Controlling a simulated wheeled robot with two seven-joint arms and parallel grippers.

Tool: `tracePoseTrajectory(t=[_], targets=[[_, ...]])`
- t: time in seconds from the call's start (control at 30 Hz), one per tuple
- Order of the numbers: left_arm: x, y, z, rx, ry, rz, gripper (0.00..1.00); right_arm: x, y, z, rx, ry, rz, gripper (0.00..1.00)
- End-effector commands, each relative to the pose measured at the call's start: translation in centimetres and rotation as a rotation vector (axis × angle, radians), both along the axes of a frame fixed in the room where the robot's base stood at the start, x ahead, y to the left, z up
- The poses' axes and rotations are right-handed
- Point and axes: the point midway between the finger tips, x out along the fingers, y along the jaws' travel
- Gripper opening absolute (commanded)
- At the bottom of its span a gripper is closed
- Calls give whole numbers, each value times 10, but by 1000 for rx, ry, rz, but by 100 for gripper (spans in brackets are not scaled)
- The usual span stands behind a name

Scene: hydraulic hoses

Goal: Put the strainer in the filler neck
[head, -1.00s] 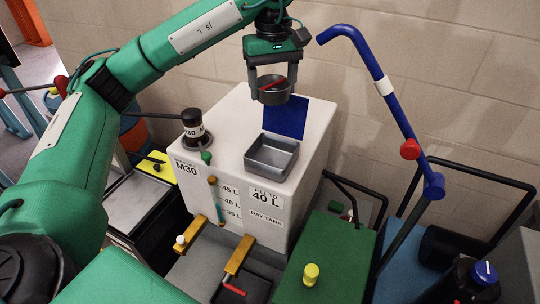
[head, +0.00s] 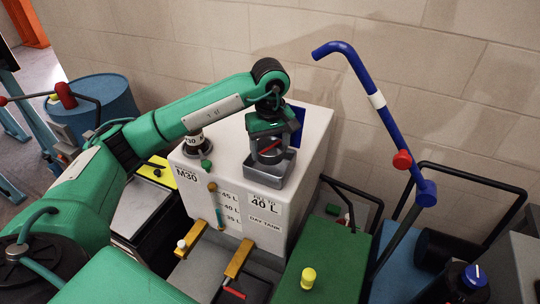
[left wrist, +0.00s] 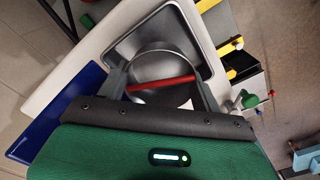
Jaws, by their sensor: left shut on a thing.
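The strainer is a round metal cup with a red cross bar; it shows in the left wrist view (left wrist: 158,64). My left gripper (head: 268,152) is shut on the strainer, with a finger at each side of the red bar. The filler neck (head: 263,180) is a square grey metal box on top of the white day tank. In the left wrist view the strainer lies within the outline of the filler neck (left wrist: 196,38). The gripper and neck wall hide the strainer's bottom, so I cannot tell whether it is seated. My right gripper is out of view.
The blue lid (head: 298,125) stands open behind the neck. A blue pipe with a red knob (head: 380,100) rises at the right. A green box (head: 325,255) is in front right.

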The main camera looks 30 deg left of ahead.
Motion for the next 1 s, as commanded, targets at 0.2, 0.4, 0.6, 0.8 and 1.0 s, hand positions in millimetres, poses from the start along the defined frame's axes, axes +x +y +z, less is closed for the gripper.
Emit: tracePoseTrajectory(t=[0.2,0.4,0.6,0.8,1.0], targets=[[0,0,-13,0,1,0,43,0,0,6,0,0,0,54],[-1,0,-37,0,3,0,43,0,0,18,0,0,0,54],[0,0,-49,0,-1,0,43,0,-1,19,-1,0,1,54],[0,0,-51,0,-1,0,43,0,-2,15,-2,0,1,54],[0,0,-51,0,0,0,75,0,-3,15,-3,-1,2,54]])
